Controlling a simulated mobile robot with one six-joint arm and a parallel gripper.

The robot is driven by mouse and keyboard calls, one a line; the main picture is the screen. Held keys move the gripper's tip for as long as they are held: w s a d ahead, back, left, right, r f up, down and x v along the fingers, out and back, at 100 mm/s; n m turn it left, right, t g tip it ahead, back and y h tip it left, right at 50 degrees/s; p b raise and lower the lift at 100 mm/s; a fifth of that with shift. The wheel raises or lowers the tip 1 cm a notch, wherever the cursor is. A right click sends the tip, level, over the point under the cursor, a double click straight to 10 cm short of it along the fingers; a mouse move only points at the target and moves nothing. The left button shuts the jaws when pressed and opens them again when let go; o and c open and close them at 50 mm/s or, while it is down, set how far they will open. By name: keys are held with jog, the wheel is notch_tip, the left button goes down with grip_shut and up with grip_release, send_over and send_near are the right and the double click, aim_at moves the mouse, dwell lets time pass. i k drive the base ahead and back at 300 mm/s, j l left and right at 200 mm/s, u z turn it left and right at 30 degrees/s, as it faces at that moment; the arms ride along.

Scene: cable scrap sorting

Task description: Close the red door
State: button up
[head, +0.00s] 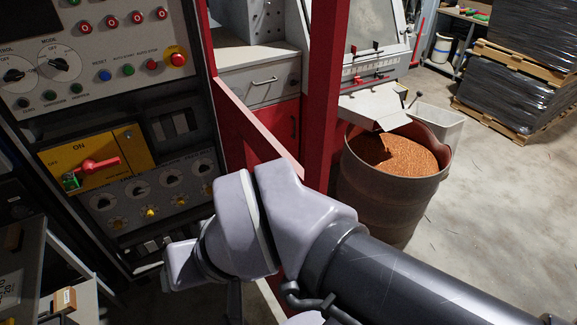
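The red door (252,140) stands in the middle of the head view. It looks open, swung out from the right side of the grey control cabinet (190,85), with its pale top edge slanting down to the right. Its lower part is hidden behind my arm. My arm comes in from the lower right, and its wrist lies in front of the door and the cabinet's lower part. My gripper is hidden beyond the wrist, so its fingers and any contact with the door cannot be seen.
A red post (327,90) rises right of the door. A rusty drum (385,195) of copper-coloured granules stands to the right, with wrapped pallets (515,90) behind. The cabinet carries a yellow switch plate with a red handle (100,165). Floor at the right is clear.

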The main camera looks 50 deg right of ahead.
aim_at(240, 131)
jog(key=l+u, duration=0.1)
jog(key=l, duration=0.5)
jog(key=k+l+u, duration=0.1)
jog(key=l, duration=0.5)
jog(key=k+l+u, duration=0.1)
jog(key=l, duration=0.45)
jog(key=k+l+u, duration=0.15)
jog(key=l, duration=0.45)
jog(key=k+j+z, duration=0.35)
jog(key=j, duration=0.2)
jog(key=i, duration=0.05)
